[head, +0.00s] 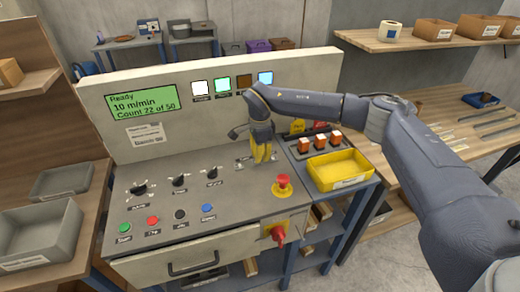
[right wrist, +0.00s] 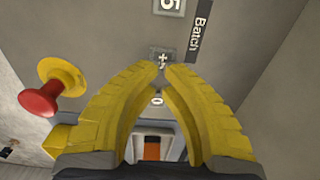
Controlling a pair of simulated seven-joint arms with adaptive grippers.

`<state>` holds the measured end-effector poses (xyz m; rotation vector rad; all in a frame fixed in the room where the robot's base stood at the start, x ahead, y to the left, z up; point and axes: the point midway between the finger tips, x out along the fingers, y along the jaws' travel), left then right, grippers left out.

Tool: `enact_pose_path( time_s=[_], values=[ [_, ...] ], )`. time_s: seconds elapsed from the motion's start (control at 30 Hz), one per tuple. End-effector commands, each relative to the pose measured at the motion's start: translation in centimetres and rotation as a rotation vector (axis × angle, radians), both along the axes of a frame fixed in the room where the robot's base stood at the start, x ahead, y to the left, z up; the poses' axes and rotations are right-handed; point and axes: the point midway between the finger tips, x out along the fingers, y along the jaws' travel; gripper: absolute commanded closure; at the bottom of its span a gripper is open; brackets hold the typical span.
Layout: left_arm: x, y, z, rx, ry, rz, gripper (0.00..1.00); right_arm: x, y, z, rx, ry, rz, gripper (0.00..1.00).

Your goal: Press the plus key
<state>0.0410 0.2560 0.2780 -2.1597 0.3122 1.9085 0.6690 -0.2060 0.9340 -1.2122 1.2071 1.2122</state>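The plus key (right wrist: 161,57) is a small grey square key with a plus sign, on the grey panel in the right wrist view. The fingertips of my right gripper (right wrist: 162,70) are just at its lower edge in that picture; I cannot tell whether they touch it. The yellow fingers curve in with their tips nearly together and nothing between them. In the head view my right gripper (head: 262,153) points down at the machine's sloping console (head: 225,195) and hides part of the keys there. My left gripper is not in view.
A Batch label (right wrist: 198,32) and another key (right wrist: 168,5) lie beyond the plus key. A red emergency button (head: 282,184) stands up near the fingers. A yellow tray (head: 340,182) and several orange-topped items (head: 320,141) are to the right. A green display (head: 143,106) shows Ready, Count 22 of 50.

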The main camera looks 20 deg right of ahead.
Motion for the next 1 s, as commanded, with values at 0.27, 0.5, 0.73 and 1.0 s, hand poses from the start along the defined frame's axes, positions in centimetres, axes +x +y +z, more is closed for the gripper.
enact_pose_path(
  time_s=[0.27, 0.5, 0.73, 1.0],
  values=[
    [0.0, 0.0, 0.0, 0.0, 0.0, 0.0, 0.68, 0.0, 0.0, -0.8, 0.0, -0.001, 0.0, 1.0],
    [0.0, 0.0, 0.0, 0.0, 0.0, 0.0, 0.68, 0.0, 0.0, -0.8, 0.0, 0.0, 0.0, 1.0],
    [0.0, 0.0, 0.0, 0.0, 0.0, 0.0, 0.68, 0.0, 0.0, -2.2, -0.001, 0.002, 0.0, 1.0],
    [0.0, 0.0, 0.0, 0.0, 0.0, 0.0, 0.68, -0.1, 0.0, -3.0, -0.002, 0.003, 0.001, 1.0]
  ],
)
